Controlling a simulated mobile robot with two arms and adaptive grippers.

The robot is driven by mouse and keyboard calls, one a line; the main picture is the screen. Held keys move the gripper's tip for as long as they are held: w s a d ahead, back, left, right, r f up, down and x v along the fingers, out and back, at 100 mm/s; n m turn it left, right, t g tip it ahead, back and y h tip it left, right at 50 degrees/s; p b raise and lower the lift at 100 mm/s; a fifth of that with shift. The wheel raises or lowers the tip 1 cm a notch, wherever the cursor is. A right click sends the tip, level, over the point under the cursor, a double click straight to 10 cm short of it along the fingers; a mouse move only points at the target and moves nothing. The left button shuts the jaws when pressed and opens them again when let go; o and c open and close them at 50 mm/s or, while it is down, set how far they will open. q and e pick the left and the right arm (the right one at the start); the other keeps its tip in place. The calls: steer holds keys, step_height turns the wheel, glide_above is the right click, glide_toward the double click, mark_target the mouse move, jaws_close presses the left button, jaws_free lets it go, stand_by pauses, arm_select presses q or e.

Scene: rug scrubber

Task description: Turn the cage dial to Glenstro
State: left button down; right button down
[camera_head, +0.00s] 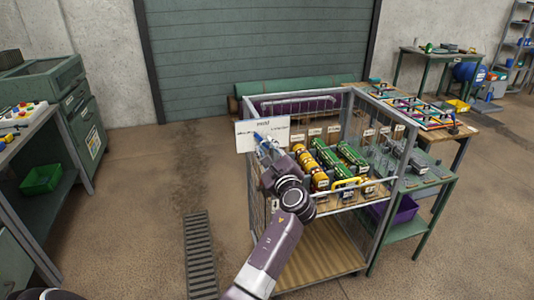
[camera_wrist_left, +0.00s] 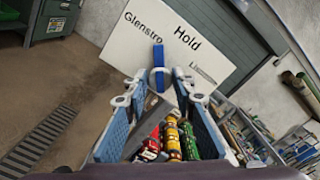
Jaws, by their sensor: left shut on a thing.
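The cage dial is a white plate (camera_head: 245,141) on the near left corner of the wire cage (camera_head: 380,190). In the left wrist view the plate (camera_wrist_left: 210,70) reads "Glenstro" and "Hold", with a third word partly hidden. The blue pointer (camera_wrist_left: 158,55) points at the gap between "Glenstro" and "Hold". My left gripper (camera_head: 264,144) is at the plate's front, shut on the dial's pointer handle. Its two fingers (camera_wrist_left: 162,100) stand either side of the handle, whose gripped part is partly hidden. My right gripper is not in view.
Yellow and green model vehicles (camera_head: 325,160) sit in rows on the cage's upper deck, close to my left arm. A green table (camera_head: 415,225) stands right of the cage. A workbench (camera_head: 40,140) is at left. The floor between, with a grate (camera_head: 200,255), is clear.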

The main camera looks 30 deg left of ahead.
arm_select(q)
steer(key=shift+f+n+b, duration=0.15)
steer(key=shift+n+b, duration=0.45)
steer(key=shift+n, duration=0.4)
steer(key=c, duration=1.6)
jaws_free()
steer(key=shift+s+d, duration=0.1)
steer(key=v, duration=1.1)
steer(key=shift+s+d, duration=0.25)
steer(key=shift+d, duration=0.05)
